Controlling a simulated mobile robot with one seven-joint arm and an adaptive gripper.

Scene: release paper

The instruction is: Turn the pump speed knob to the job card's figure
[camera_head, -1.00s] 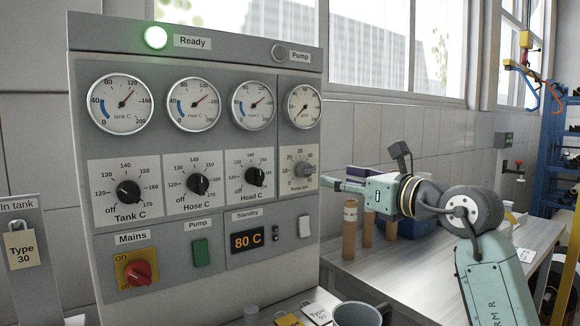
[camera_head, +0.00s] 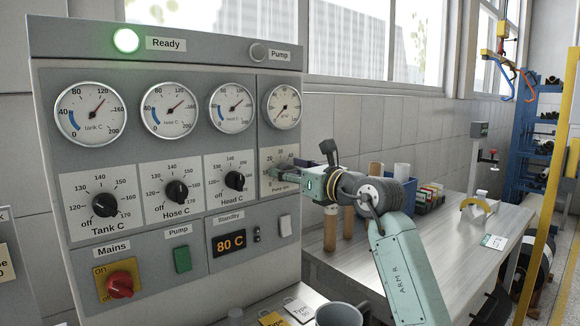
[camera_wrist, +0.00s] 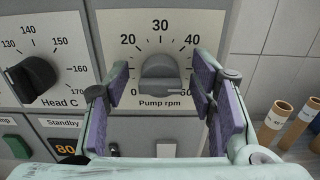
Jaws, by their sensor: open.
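The grey pump speed knob (camera_wrist: 160,68) sits on a dial marked up to 60, labelled Pump rpm, in the wrist view. A pale line shows on its lower right side; I cannot tell its exact setting. My gripper (camera_wrist: 158,82) is open, with a purple-padded finger on each side of the knob and gaps visible between. In the head view my gripper (camera_head: 285,173) reaches the panel's right edge and largely hides the knob. A small white card (camera_head: 494,242) lies on the bench at the right; its text is unreadable, and I cannot tell if it is the job card.
The Head C knob (camera_wrist: 30,78) is close left of my gripper. Brown tubes (camera_head: 330,230) stand on the bench beneath my arm. A grey mug (camera_head: 342,314) and a yellow tag (camera_head: 272,319) are at the front. The bench's right part (camera_head: 440,240) is fairly clear.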

